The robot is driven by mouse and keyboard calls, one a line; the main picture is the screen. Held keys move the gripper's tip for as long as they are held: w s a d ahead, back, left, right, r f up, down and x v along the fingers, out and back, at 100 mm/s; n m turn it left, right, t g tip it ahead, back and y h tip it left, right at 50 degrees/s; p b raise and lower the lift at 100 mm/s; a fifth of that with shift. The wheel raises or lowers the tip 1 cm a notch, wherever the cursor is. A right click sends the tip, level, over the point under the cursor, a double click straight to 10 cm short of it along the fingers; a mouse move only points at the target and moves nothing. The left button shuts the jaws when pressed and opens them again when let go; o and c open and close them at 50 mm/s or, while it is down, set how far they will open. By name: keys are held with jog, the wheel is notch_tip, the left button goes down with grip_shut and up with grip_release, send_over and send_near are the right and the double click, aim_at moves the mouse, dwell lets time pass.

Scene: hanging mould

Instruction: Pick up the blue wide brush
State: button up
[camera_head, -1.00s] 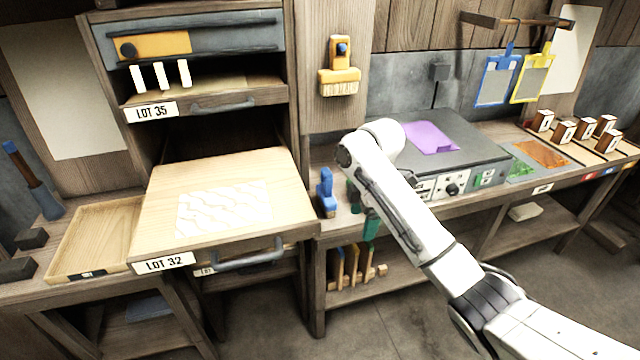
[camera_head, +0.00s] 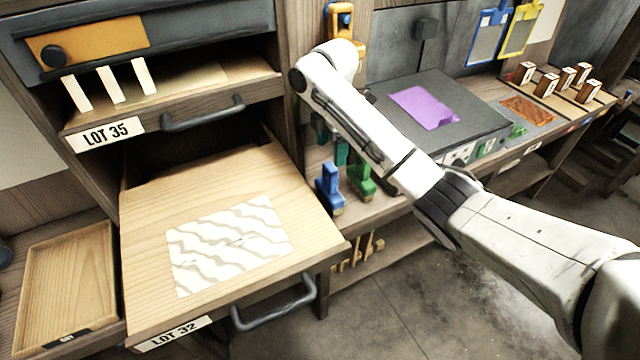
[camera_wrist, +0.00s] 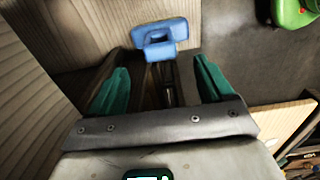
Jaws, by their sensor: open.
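The blue brush (camera_head: 329,190) stands upright on the bench, just right of the pulled-out lower drawer. A green brush (camera_head: 360,182) stands close on its right. My gripper (camera_head: 328,146) is above the blue brush, with teal fingers, partly hidden by my arm in the head view. In the wrist view, the open fingers (camera_wrist: 162,68) point toward the blue brush (camera_wrist: 160,36), which shows beyond and between the tips. Nothing is held. The bristles of the blue brush are hard to see.
The pulled-out drawer marked LOT 32 (camera_head: 145,270) has a white wavy sheet on it. A wooden post stands behind the brushes, with an orange brush (camera_head: 340,18) hanging on it. A grey box with a purple sheet (camera_head: 425,106) is to the right. Tools hang under the bench.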

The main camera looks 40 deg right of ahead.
aim_at(330, 176)
notch_tip(330, 176, down, 11)
jog(key=shift+r+p, duration=0.2)
jog(key=shift+p, duration=0.35)
jog(key=c, duration=1.5)
jog(key=shift+r, duration=0.1)
